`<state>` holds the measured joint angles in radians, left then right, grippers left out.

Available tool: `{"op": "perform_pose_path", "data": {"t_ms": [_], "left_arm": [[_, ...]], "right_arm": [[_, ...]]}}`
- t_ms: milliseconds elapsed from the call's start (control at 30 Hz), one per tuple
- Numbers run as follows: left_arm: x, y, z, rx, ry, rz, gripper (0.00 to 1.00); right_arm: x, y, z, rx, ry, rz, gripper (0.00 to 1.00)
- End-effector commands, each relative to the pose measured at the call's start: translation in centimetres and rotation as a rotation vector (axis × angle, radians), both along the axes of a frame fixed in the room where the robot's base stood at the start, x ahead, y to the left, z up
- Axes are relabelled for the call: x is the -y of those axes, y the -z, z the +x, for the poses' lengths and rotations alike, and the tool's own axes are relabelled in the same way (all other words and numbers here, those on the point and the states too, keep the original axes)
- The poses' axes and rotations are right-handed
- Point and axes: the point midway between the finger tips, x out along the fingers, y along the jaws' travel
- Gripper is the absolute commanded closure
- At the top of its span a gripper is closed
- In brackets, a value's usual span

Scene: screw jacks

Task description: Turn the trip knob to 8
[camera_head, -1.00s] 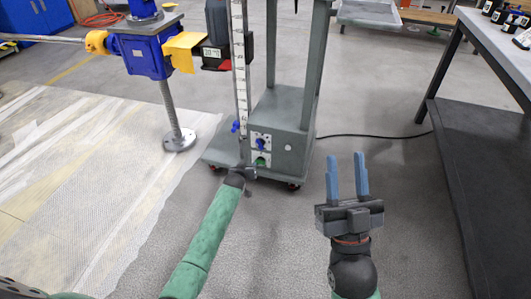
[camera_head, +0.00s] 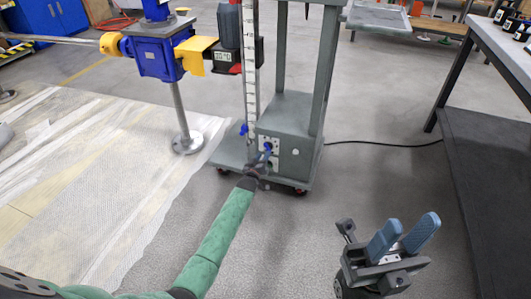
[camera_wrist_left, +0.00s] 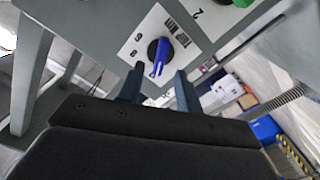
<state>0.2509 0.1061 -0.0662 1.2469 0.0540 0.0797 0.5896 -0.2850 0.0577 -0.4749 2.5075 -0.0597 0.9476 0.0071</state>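The trip knob (camera_head: 267,147) is on a white plate on the front of the grey cabinet. In the left wrist view the knob (camera_wrist_left: 158,55) has a black base and a blue bar, with printed figures including an 8 beside it. My left gripper (camera_head: 263,166) is just below the knob in the head view. In the left wrist view its two fingers (camera_wrist_left: 159,72) are apart, with the end of the blue bar between their tips; contact cannot be told. My right gripper (camera_head: 404,236) is open and empty, at the lower right, away from the cabinet.
The grey cabinet (camera_head: 292,133) stands on a wheeled base with a post and ruler (camera_head: 251,70) above. A blue screw jack (camera_head: 155,58) is at left over translucent sheeting (camera_head: 90,170). A dark-shelved bench (camera_head: 480,150) is at right. A black cable crosses the floor.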

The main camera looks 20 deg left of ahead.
Motion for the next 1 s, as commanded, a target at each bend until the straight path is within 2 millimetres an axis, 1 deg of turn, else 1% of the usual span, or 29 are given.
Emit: {"op": "perform_pose_path", "data": {"t_ms": [33, 100, 300, 467, 733, 767, 900, 933, 1000], "left_arm": [[0.0, 0.1, 0.8, 0.0, 0.0, 0.0, 0.65], [0.1, 0.1, 1.7, 0.0, 0.0, 0.0, 0.65], [0.1, 0.1, 3.6, -0.001, 0.0, 0.001, 0.65], [0.2, 0.1, 4.2, -0.001, 0.0, 0.001, 0.65], [0.2, 0.0, 4.3, -0.001, 0.0, 0.001, 0.65], [0.2, 0.0, 4.3, -0.001, 0.0, 0.001, 0.69], [0.2, 0.0, 4.3, -0.001, 0.0, 0.001, 0.97], [0.2, 0.0, 4.3, -0.001, 0.0, 0.001, 1.0], [0.2, 0.0, 4.3, -0.001, 0.0, 0.001, 1.0]], "right_arm": [[-0.1, 0.3, 0.0, 0.001, -0.005, 0.003, 0.64], [-0.1, 0.4, 0.0, 0.002, -0.012, 0.005, 0.64], [-0.3, 0.6, 0.1, 0.002, -0.027, 0.012, 0.64], [-0.4, 0.7, 0.1, 0.001, -0.033, 0.014, 0.64], [-0.4, 0.7, 0.1, 0.001, -0.033, 0.014, 0.64], [-0.4, 0.6, 0.1, 0.001, -0.033, 0.014, 0.64], [-0.4, 0.6, 0.1, 0.002, -0.033, 0.014, 0.64], [-0.4, 0.6, 0.1, 0.003, -0.033, 0.013, 0.64], [-0.4, 0.6, 0.1, 0.003, -0.033, 0.013, 0.64]]}}
